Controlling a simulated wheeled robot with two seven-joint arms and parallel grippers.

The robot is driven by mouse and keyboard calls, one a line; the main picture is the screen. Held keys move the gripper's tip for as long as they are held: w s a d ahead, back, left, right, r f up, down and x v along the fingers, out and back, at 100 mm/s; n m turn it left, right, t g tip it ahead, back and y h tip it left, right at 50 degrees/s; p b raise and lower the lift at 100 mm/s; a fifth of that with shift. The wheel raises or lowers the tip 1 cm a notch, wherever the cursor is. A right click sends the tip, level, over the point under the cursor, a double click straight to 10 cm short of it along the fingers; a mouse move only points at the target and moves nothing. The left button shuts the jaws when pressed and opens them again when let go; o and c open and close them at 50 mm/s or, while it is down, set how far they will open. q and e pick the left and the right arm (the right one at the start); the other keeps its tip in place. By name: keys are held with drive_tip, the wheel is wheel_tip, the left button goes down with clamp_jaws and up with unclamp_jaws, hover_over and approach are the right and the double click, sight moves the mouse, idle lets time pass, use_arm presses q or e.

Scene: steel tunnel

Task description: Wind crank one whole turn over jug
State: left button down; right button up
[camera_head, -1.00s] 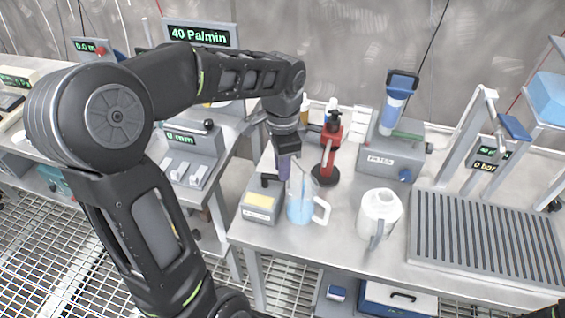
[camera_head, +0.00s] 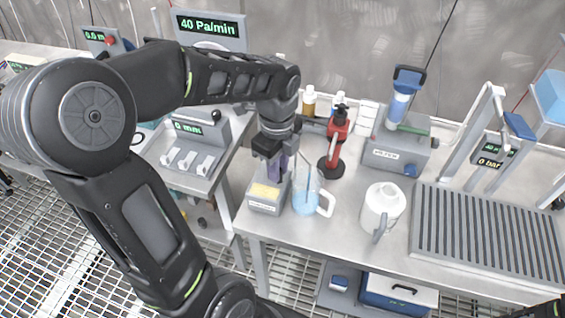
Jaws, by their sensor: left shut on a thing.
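A clear jug (camera_head: 305,203) with blue liquid and a handle on its right stands upright on the steel bench. A thin rod stands in it. Close at its left is a small grey box (camera_head: 263,205) with a yellowish panel. My left gripper (camera_head: 276,168), with purplish fingers, is above the back of this box, left of the jug's rim. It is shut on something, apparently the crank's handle. The fingers and wrist hide the crank, so I cannot tell its angle.
A red stand (camera_head: 338,143) on a round black base is behind the jug. A white jug (camera_head: 382,208) stands to the right. Farther right are a grey filter unit (camera_head: 398,152) and a slatted rack (camera_head: 487,236). Bare bench lies in front of both jugs.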

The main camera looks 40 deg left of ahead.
use_arm(q)
drive_tip(key=m, duration=0.2)
drive_tip(key=s+a+m, duration=0.1)
drive_tip(key=m, duration=0.1)
drive_tip(key=shift+s+m+p, duration=0.2)
drive_tip(key=shift+m+p, duration=0.15)
drive_tip(key=shift+m, duration=0.05)
drive_tip(key=shift+a, duration=0.1)
drive_tip(key=c, duration=1.3)
unclamp_jaws()
wheel_tip(320, 180, up, 8)
drive_tip(key=shift+f, duration=0.1)
drive_tip(key=shift+s, duration=0.1)
